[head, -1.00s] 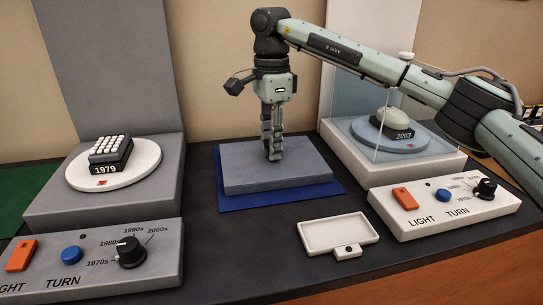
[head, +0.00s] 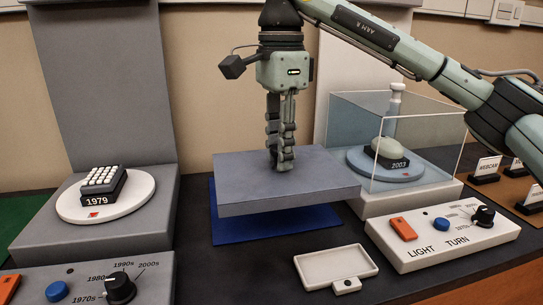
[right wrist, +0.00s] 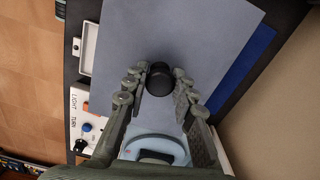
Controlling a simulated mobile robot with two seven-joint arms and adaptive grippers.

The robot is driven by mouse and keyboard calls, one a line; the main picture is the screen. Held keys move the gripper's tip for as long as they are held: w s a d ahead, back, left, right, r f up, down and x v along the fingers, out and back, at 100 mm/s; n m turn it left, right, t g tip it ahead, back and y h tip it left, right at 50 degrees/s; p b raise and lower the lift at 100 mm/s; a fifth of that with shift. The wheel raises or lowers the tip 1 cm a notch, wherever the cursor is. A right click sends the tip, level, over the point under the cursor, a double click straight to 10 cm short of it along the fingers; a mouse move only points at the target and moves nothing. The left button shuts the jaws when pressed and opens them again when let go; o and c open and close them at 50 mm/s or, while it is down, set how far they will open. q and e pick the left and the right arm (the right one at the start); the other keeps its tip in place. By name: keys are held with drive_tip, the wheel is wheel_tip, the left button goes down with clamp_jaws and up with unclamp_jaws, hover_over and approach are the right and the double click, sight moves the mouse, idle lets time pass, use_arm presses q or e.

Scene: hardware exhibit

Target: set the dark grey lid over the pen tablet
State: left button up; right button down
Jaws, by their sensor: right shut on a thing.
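The dark grey lid (head: 235,185) is a wide flat slab, held roughly level above a blue mat (head: 240,228). My right gripper (head: 280,162) points down at its middle and is shut on its knob. In the right wrist view the round black knob (right wrist: 160,76) sits between the fingers, with the lid's grey top (right wrist: 205,40) around it. I cannot pick out a pen tablet for certain. A keypad-like device (head: 103,181) marked 1979 stands on a white disc on the left plinth. My left gripper is not in view.
A clear case (head: 430,135) over a mouse (head: 390,150) marked 2003 stands close right of the lid. A white control box (head: 445,240) and a shallow white tray (head: 335,267) are in front. A grey control panel (head: 85,285) is front left. Label stands (head: 487,170) are far right.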

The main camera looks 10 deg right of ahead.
sight(283, 174)
drive_tip(key=shift+s+r, duration=0.65)
drive_tip(key=shift+s, duration=0.25)
drive_tip(key=shift+s+r+p, duration=0.2)
drive_tip(key=shift+r+p, duration=0.1)
drive_tip(key=shift+p, duration=0.05)
drive_tip(key=shift+r+p, duration=0.95)
drive_tip(key=shift+r, duration=0.1)
drive_tip(key=shift+f, duration=0.1)
